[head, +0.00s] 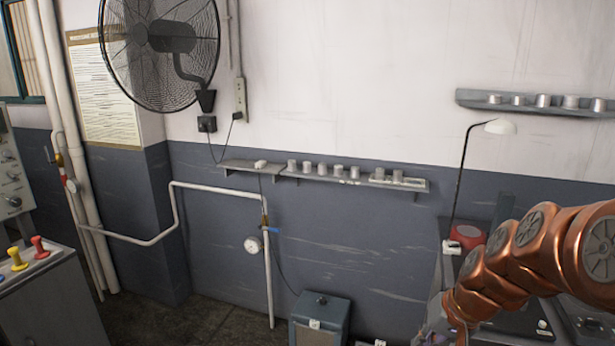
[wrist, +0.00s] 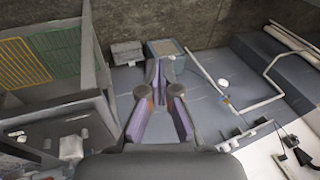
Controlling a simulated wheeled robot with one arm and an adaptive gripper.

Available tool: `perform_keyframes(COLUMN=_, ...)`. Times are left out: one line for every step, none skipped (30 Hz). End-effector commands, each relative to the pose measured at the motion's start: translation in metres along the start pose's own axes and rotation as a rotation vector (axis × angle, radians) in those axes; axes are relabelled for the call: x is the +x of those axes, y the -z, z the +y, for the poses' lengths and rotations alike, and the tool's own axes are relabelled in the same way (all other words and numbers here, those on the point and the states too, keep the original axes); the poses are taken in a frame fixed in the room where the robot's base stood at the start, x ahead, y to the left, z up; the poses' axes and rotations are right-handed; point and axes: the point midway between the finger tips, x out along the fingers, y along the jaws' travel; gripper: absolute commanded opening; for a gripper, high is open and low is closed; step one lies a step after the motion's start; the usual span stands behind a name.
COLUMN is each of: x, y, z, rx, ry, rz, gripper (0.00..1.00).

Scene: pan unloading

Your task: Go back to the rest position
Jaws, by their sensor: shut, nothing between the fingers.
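My gripper (wrist: 158,72) shows in the middle of the wrist view. Its two purple-grey fingers come together at the tips, and it is shut with nothing visible between them. In the head view my copper-coloured arm reaches in from the right edge, low in the picture. Its far end drops toward the bottom edge, where the gripper is too cut off to make out. No pan shows clearly in either view.
A wall shelf (head: 355,179) holds several small metal cylinders; another shelf (head: 540,105) hangs upper right. A grey-blue box (head: 320,320) stands on the floor. A desk lamp (head: 500,127) rises behind my arm.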

Motion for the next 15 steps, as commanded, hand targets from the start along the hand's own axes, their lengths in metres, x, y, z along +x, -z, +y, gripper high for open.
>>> perform_keyframes(x=-0.003, y=-0.022, z=-0.009, rx=-0.035, ry=-0.016, rz=-0.033, gripper=0.0)
perform_keyframes(x=-0.003, y=-0.035, z=-0.011, rx=-0.05, ry=-0.028, rz=-0.057, gripper=0.0)
perform_keyframes(x=-0.005, y=-0.052, z=-0.015, rx=-0.07, ry=-0.044, rz=-0.086, gripper=0.0)
perform_keyframes(x=-0.006, y=-0.065, z=-0.016, rx=-0.084, ry=-0.058, rz=-0.106, gripper=0.0)
perform_keyframes(x=-0.007, y=-0.078, z=-0.017, rx=-0.098, ry=-0.071, rz=-0.128, gripper=0.0)
perform_keyframes(x=-0.009, y=-0.095, z=-0.017, rx=-0.115, ry=-0.091, rz=-0.157, gripper=0.0)
perform_keyframes(x=-0.011, y=-0.107, z=-0.017, rx=-0.129, ry=-0.105, rz=-0.177, gripper=0.0)
perform_keyframes(x=-0.013, y=-0.119, z=-0.016, rx=-0.141, ry=-0.121, rz=-0.194, gripper=0.0)
perform_keyframes(x=-0.015, y=-0.134, z=-0.014, rx=-0.157, ry=-0.142, rz=-0.219, gripper=0.0)
perform_keyframes(x=-0.017, y=-0.147, z=-0.012, rx=-0.168, ry=-0.158, rz=-0.239, gripper=0.0)
perform_keyframes(x=-0.019, y=-0.159, z=-0.01, rx=-0.179, ry=-0.176, rz=-0.258, gripper=0.0)
perform_keyframes(x=-0.022, y=-0.173, z=-0.006, rx=-0.192, ry=-0.198, rz=-0.28, gripper=0.0)
perform_keyframes(x=-0.025, y=-0.183, z=-0.003, rx=-0.201, ry=-0.216, rz=-0.295, gripper=0.0)
perform_keyframes(x=-0.027, y=-0.192, z=0.0, rx=-0.208, ry=-0.232, rz=-0.308, gripper=0.0)
perform_keyframes(x=-0.03, y=-0.203, z=0.005, rx=-0.218, ry=-0.253, rz=-0.323, gripper=0.0)
